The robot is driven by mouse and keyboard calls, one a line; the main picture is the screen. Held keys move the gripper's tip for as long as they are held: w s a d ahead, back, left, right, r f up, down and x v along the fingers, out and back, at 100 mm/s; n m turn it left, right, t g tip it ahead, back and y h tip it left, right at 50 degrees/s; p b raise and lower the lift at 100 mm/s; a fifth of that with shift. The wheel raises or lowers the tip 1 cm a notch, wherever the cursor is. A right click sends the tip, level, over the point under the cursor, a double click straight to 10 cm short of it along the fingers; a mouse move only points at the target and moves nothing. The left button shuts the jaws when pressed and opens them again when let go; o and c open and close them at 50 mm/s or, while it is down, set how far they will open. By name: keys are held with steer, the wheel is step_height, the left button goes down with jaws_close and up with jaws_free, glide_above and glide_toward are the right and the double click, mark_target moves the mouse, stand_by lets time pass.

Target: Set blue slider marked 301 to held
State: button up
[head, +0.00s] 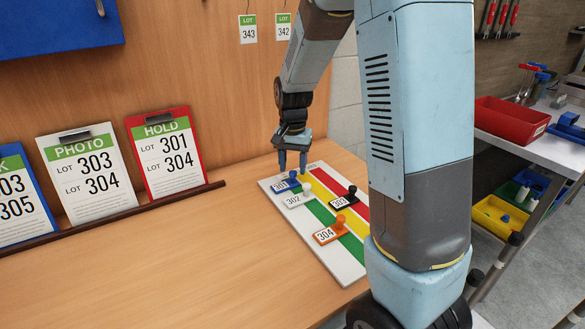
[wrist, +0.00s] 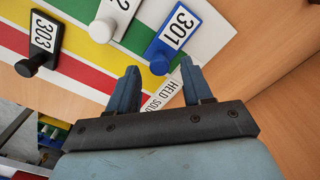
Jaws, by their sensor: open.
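The blue slider marked 301 (head: 284,185) lies at the far end of a striped board (head: 346,270), its plate on the white strip left of the green stripe. In the wrist view its plate (wrist: 173,33) shows above the fingers, and its round knob (wrist: 159,65) sits just beyond the gap between the fingertips. My gripper (head: 292,169) is open, pointing down over that end of the board, close to the knob. I cannot tell if it touches. A printed label reading HELD, SOLD (wrist: 160,97) is partly hidden by the fingers.
White slider 302 (head: 298,200) is close beside 301. Black slider 303 (head: 344,201) and orange slider 304 (head: 327,234) are farther off. A red-framed HOLD card (head: 168,160) lists 301 and 304. The table left of the board is clear.

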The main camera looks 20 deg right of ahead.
steer(key=shift+f, duration=0.65)
steer(key=shift+c, duration=0.3)
jaws_close()
